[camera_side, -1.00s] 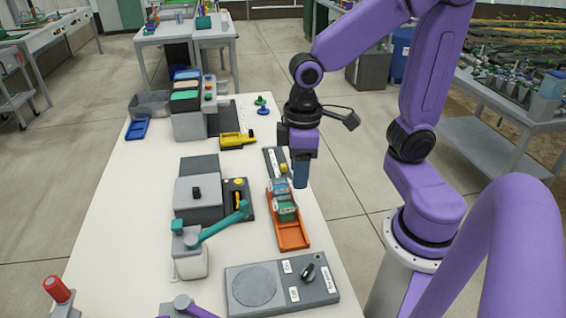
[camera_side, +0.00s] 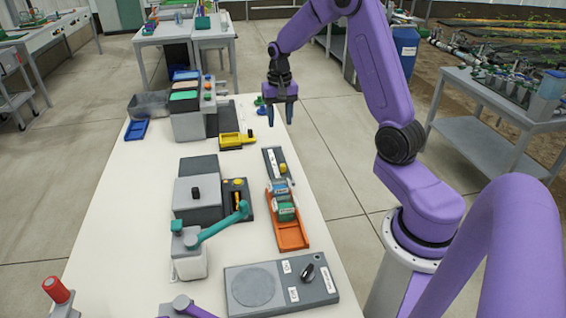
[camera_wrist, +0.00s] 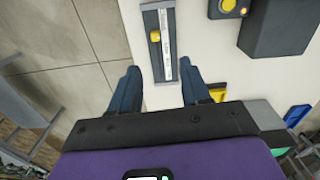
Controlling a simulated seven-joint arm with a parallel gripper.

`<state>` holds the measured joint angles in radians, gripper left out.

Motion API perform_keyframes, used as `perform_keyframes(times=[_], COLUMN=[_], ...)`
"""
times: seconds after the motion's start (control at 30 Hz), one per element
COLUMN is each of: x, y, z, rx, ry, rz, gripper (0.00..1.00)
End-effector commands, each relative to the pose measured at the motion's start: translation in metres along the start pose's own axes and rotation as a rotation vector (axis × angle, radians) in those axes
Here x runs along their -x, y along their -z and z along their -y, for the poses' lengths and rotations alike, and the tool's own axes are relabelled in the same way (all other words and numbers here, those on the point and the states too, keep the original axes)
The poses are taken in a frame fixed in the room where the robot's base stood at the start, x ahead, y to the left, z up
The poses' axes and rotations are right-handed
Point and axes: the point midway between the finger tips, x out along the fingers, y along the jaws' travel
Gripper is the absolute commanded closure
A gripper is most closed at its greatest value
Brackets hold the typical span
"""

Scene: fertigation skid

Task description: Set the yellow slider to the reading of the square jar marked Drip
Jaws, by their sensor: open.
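The slider is a dark panel with a pale scale strip (camera_side: 272,160) at the right edge of the white table, and its yellow knob (camera_side: 283,168) shows on it. In the wrist view the slider panel (camera_wrist: 172,73) lies ahead of my fingers, with the yellow knob (camera_wrist: 155,36) partway along its slot. The scale print is too small to read. My gripper (camera_side: 280,116) is open and empty, raised beyond the slider's far end; its two fingers are apart in the wrist view (camera_wrist: 158,82). I cannot make out a square jar marked Drip.
A grey box (camera_side: 197,198), a white container with a teal arm (camera_side: 189,262), a grey dial panel (camera_side: 255,288) and a yellow item (camera_side: 236,140) stand on the table.

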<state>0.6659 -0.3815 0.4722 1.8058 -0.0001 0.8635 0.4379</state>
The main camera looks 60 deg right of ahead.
Motion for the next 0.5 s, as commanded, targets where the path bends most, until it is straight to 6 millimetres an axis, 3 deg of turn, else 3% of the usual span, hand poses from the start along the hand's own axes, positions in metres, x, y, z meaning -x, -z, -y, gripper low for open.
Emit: perform_keyframes(times=[0.27,0.5], x=[-0.013,-0.052], y=[0.013,0.012], z=[-0.014,-0.014], rx=[-0.066,-0.064], ry=[-0.001,-0.003], rz=[0.002,0.006], gripper=[0.53,0.53])
